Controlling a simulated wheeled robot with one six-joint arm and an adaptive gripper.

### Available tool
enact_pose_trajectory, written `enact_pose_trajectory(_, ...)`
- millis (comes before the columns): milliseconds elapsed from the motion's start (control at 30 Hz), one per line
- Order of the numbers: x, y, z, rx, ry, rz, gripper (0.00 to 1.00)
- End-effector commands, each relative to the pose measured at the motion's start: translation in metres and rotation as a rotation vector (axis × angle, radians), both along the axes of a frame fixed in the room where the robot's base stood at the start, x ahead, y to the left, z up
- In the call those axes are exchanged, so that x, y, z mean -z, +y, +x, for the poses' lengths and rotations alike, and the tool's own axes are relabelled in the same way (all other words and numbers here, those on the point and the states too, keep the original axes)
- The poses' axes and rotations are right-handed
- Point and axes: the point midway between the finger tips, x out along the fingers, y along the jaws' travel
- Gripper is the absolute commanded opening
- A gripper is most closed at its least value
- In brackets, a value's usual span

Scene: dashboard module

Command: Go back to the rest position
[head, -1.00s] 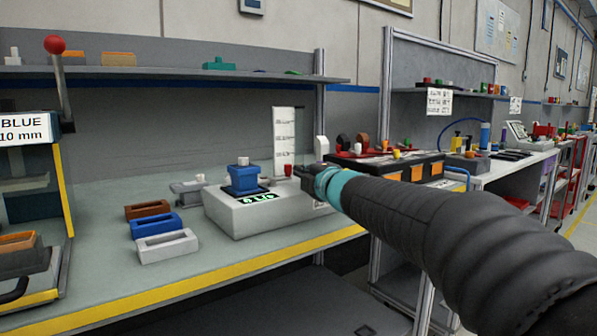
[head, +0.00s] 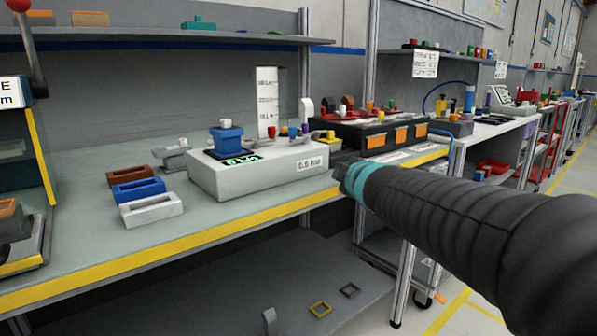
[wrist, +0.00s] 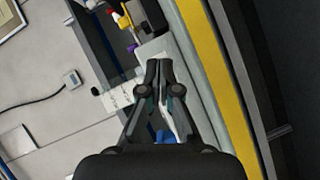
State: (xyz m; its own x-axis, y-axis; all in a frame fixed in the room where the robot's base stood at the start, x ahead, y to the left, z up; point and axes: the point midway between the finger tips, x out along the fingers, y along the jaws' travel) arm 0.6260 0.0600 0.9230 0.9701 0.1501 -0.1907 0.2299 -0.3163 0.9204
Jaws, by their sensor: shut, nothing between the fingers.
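My gripper (head: 345,168) is at the end of my dark arm with a teal ring, in front of the right end of the white box with the green display (head: 262,172). In the head view the arm hides most of its fingers. In the wrist view my gripper (wrist: 160,66) shows with its two fingers together and nothing between them. It appears apart from the bench top.
A blue block (head: 226,138) sits on the white box. Brown, blue and white trays (head: 152,208) lie to its left. A black case with orange labels (head: 385,132) stands on the right. The bench (head: 90,272) has a yellow front edge; open floor lies right.

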Motion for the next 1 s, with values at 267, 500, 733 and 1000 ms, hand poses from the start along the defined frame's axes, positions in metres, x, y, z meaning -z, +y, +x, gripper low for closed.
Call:
enact_pose_trajectory(267, 0.115, -0.076, -0.101, 0.509, 0.422, 0.415, 0.0)
enact_pose_trajectory(500, 0.196, -0.079, -0.236, 0.823, 0.769, 0.727, 0.0)
enact_pose_trajectory(733, 0.226, -0.057, -0.321, 0.898, 0.921, 0.923, 0.0)
enact_pose_trajectory(1000, 0.214, -0.06, -0.331, 0.876, 0.86, 0.957, 0.0)
